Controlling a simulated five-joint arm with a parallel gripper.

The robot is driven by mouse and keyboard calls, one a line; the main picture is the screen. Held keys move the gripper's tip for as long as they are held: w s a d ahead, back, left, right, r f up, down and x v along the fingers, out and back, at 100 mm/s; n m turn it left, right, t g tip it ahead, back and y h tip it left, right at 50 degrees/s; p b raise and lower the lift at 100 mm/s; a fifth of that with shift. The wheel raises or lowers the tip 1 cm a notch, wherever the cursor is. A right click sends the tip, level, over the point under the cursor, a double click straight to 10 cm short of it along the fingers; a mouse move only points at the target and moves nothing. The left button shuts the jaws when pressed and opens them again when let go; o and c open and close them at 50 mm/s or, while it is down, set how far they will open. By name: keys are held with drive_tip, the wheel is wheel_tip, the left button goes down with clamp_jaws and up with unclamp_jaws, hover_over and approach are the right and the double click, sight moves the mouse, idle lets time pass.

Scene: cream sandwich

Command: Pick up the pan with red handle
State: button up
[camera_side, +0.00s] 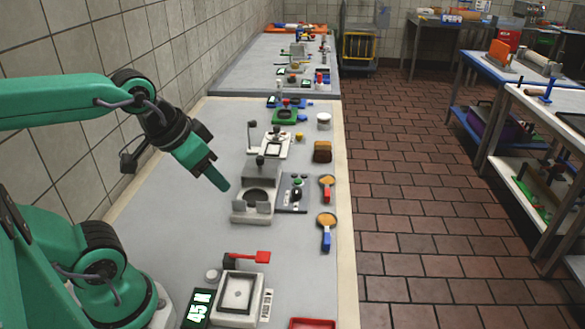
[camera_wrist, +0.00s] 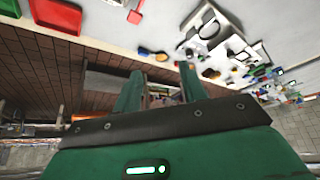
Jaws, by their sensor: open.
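The pan with the red handle (camera_side: 327,183) lies on the counter's right side in the side view, its round orange-brown face up and its handle toward the front. A similar pan with a blue handle (camera_side: 327,220) lies in front of it. My gripper (camera_side: 222,184) is in the air left of both pans, above and beside a grey device. In the wrist view my gripper (camera_wrist: 160,82) shows two separated green fingers with nothing between them. I cannot pick out the red-handled pan with certainty in the wrist view.
A grey device (camera_side: 252,208) and a control box (camera_side: 293,195) stand between my gripper and the pans. A brown block (camera_side: 322,151) sits behind the red-handled pan. A red paddle (camera_side: 255,257) and a red tray (camera_side: 312,323) are nearer the front. The counter's right edge is close to the pans.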

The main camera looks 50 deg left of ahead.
drive_tip(key=w+r+n+g, duration=0.1)
drive_tip(key=w+r+n, duration=0.15)
drive_tip(key=w, duration=0.65)
drive_tip(key=n+g, duration=0.5)
drive_tip(key=n, duration=0.1)
hover_over(327, 191)
drive_tip(key=f, duration=1.8)
drive_tip(key=shift+s, duration=0.35)
drive_tip(key=shift+w+a+f+n, duration=0.1)
drive_tip(key=shift+w+f+n, duration=0.15)
drive_tip(key=shift+f, duration=1.6)
drive_tip(key=shift+d+f, duration=0.2)
drive_tip(key=shift+f, duration=2.4)
